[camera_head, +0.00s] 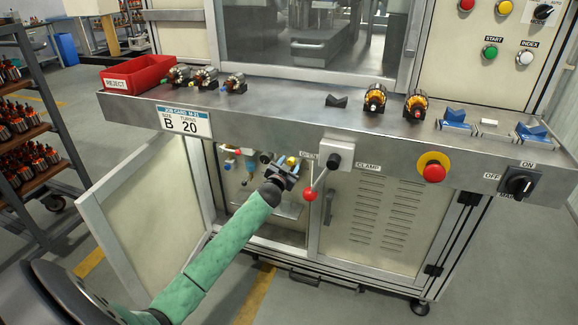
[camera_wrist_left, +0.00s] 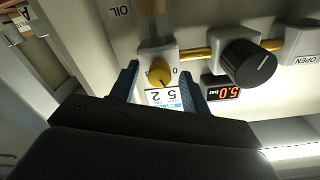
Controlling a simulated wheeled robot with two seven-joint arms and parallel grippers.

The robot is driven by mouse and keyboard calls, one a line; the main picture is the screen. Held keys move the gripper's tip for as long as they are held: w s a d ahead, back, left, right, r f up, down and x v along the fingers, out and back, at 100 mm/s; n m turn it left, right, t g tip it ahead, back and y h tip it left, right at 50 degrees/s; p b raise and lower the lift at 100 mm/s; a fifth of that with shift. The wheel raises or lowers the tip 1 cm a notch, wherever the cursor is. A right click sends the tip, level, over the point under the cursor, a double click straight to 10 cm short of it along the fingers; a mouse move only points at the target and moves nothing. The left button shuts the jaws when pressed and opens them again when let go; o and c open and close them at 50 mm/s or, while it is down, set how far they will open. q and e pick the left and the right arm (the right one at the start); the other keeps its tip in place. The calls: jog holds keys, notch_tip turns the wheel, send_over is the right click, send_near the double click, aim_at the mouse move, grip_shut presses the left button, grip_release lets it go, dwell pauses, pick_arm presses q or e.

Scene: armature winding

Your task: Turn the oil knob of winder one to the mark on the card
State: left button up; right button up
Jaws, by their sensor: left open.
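In the left wrist view, which is upside down, a yellow knob (camera_wrist_left: 161,74) sits on a pale block near the OIL label (camera_wrist_left: 120,11). A small white-and-blue card (camera_wrist_left: 163,99) with digits lies beside it, partly hidden. My left gripper (camera_wrist_left: 160,85) is open, its two blue fingers to either side of the knob and card; contact with the knob cannot be told. In the head view my left gripper (camera_head: 284,172) is at the open cabinet under the bench, in front of the fittings. A job card (camera_head: 184,121) on the bench front reads B and 20.
A large black knob (camera_wrist_left: 248,63) and a red 5.0 bar display (camera_wrist_left: 222,91) are close by. The open cabinet door (camera_head: 146,205) stands left of my arm. A red-balled clamp lever (camera_head: 310,194) hangs just right of my gripper.

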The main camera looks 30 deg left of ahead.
pick_arm(q)
jog(key=c, duration=1)
jog(key=shift+r+m+p, duration=0.15)
jog(key=shift+m+p, duration=0.5)
jog(key=shift+m, duration=0.05)
jog(key=m+p, duration=0.2)
jog(key=m, duration=0.1)
jog(key=m+p, duration=0.1)
jog(key=m, duration=0.2)
jog(key=shift+d+m+p, duration=0.1)
jog(key=shift+m+p, duration=0.25)
jog(key=shift+m, duration=0.35)
